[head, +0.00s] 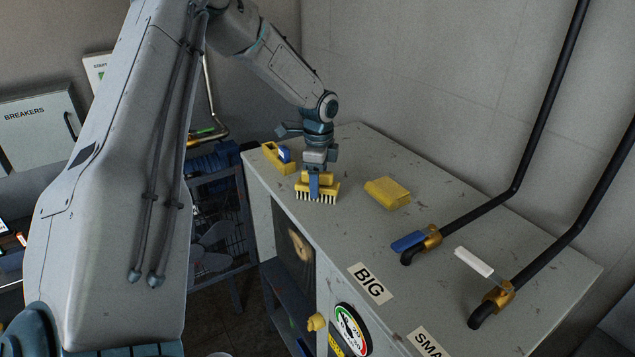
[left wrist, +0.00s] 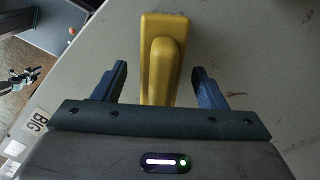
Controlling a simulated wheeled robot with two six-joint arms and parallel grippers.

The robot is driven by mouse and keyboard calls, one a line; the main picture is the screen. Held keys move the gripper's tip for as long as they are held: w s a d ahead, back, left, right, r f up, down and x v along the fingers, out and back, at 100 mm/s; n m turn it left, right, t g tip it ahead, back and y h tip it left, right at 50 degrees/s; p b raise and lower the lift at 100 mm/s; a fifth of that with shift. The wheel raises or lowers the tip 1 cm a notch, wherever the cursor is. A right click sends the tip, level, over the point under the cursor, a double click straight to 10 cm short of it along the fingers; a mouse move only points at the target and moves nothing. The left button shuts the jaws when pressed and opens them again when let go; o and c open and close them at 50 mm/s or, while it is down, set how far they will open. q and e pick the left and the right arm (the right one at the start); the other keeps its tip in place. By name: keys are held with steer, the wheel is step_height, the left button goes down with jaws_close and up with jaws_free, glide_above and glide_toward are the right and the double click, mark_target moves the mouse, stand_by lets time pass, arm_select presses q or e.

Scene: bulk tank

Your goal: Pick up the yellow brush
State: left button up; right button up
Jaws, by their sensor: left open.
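The yellow brush (head: 318,189) has a yellow block with pale bristles and stands on the grey tank top near its left edge, bristles toward me. My left gripper (head: 316,182) is right above it, pointing down. In the left wrist view the brush (left wrist: 160,60) lies lengthwise between the two open blue fingers of my left gripper (left wrist: 158,85). Gaps show between the fingers and the brush. My right gripper is not in view.
On the tank top (head: 350,230) are a yellow block (head: 387,193) to the right and a yellow holder (head: 277,157) behind left. A blue-handled valve (head: 417,240) and a white-handled valve (head: 483,265) with black pipes stand at the right. The front edge carries a gauge (head: 351,331).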

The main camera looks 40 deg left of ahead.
arm_select(q)
steer(key=shift+w+f+p, duration=0.1)
steer(key=shift+f+p, duration=0.3)
steer(key=shift+f, duration=1.05)
steer(key=shift+r, duration=0.1)
steer(key=c, duration=1.1)
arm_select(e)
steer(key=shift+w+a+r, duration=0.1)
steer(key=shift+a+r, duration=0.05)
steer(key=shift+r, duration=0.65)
arm_select(q)
steer(key=shift+r, duration=0.1)
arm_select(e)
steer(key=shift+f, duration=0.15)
